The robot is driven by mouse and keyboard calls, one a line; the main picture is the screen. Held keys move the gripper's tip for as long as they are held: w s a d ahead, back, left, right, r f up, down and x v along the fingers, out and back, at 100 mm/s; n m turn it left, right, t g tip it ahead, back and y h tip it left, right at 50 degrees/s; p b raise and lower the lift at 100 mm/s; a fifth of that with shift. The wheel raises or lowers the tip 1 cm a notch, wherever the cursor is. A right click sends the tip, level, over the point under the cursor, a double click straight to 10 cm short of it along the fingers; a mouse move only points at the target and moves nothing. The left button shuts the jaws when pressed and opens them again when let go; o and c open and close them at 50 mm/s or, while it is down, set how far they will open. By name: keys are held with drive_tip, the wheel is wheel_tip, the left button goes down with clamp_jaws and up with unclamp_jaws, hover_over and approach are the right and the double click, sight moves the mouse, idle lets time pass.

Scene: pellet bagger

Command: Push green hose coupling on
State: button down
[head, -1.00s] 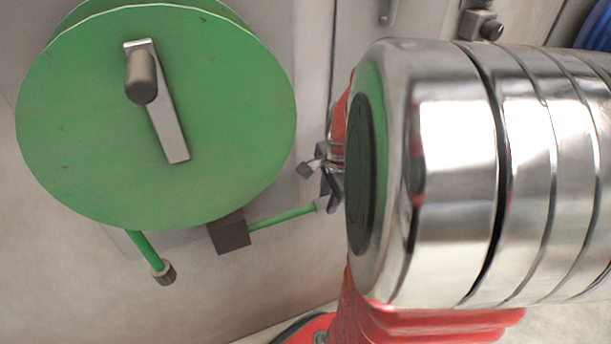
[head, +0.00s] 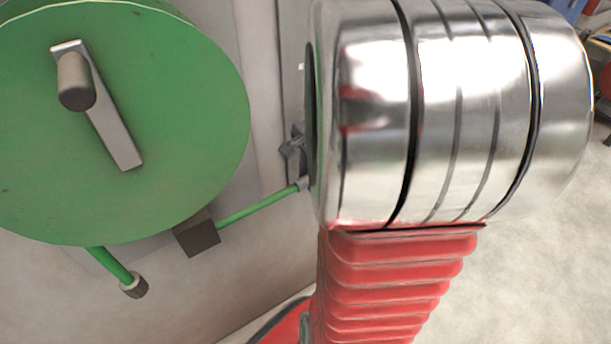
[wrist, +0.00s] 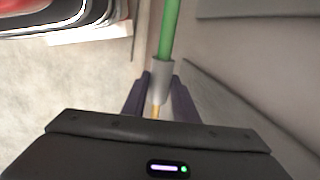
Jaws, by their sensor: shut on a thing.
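The green hose (head: 257,207) runs taut from a dark block under the reel up to the right, to a grey coupling (head: 303,184) beside my arm. In the wrist view the grey coupling (wrist: 162,69) sits at the end of the green hose (wrist: 169,30). My gripper (wrist: 159,88) has its two dark purple fingers shut on the coupling, one on each side. A small brass-coloured tip (wrist: 156,111) shows between the fingers. In the head view my gripper is mostly hidden behind my arm. What the coupling goes onto cannot be made out.
A large green reel (head: 190,110) with a crank handle (head: 77,82) stands at the left by the pale wall. A dark guide block (head: 197,236) sits below it. A short green hose end (head: 133,287) hangs lower left. Open floor (head: 545,230) lies at the right.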

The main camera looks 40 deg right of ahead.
drive_tip(key=shift+d, duration=0.2)
drive_tip(key=c, duration=1.7)
unclamp_jaws()
drive_tip(key=shift+c, duration=0.2)
drive_tip(key=o, duration=0.3)
drive_tip(key=shift+a, duration=0.1)
drive_tip(key=shift+o, duration=0.2)
drive_tip(key=shift+r, duration=0.1)
wheel_tip(320, 180, up, 13)
drive_tip(key=s, duration=0.2)
drive_tip(key=shift+s+a+r, duration=0.15)
drive_tip(key=shift+s+a, duration=0.1)
drive_tip(key=shift+s, duration=0.1)
drive_tip(key=shift+s, duration=0.1)
